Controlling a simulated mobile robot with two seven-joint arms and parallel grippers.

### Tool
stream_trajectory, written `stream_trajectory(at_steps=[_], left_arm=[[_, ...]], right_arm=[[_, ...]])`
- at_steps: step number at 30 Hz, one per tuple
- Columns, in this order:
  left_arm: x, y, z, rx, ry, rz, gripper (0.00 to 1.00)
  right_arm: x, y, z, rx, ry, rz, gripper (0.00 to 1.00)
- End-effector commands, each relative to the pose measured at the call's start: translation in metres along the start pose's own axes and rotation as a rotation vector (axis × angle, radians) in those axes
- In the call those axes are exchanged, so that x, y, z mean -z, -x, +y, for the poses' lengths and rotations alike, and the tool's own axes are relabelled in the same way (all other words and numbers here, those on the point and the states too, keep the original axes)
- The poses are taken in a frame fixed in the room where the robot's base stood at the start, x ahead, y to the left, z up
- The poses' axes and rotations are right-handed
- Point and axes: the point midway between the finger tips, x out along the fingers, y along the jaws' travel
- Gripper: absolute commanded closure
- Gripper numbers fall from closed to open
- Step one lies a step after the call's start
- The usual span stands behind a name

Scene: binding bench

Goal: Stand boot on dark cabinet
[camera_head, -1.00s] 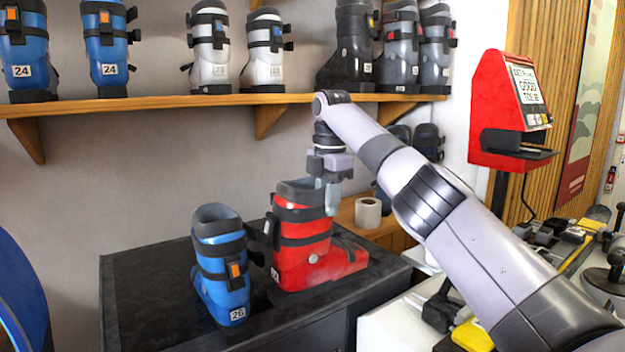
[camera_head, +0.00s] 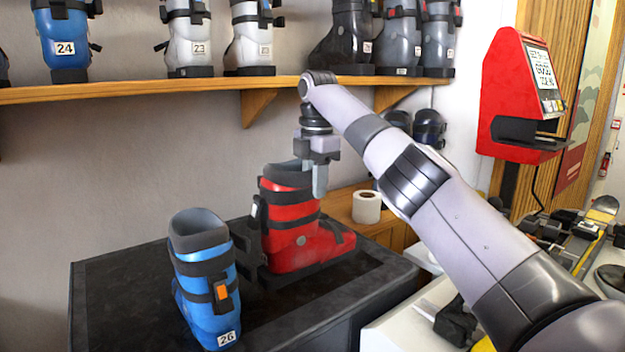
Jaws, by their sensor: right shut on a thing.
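The red boot (camera_head: 298,240) is upright at the dark cabinet (camera_head: 120,290), toe pointing right. Its sole is at or just above the black top; I cannot tell whether it touches. My right gripper (camera_head: 315,178) points down at the boot's cuff and is shut on it. One finger shows outside the cuff; the other is mostly hidden. My left gripper is not in view.
A blue boot (camera_head: 205,285) labelled 26 stands on the cabinet, left of and nearer than the red one. A wooden shelf (camera_head: 160,88) with several boots runs above. A paper roll (camera_head: 366,207) stands behind right. The cabinet's left part is clear.

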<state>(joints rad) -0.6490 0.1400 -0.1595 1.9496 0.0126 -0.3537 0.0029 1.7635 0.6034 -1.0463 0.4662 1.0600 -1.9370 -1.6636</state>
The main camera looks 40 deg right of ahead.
Motion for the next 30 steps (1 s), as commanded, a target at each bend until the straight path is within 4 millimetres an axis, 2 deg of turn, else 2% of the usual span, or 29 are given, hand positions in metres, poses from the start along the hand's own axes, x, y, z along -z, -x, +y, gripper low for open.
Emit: stream_trajectory(at_steps=[5,21,30], left_arm=[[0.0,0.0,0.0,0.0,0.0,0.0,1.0],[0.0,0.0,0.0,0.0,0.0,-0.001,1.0],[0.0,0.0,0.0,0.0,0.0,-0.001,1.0]], right_arm=[[0.0,-0.002,0.001,-0.005,0.002,0.0,1.0],[0.0,-0.051,-0.002,-0.005,0.001,0.001,1.0],[0.0,-0.064,-0.003,-0.006,0.001,0.002,1.0]])
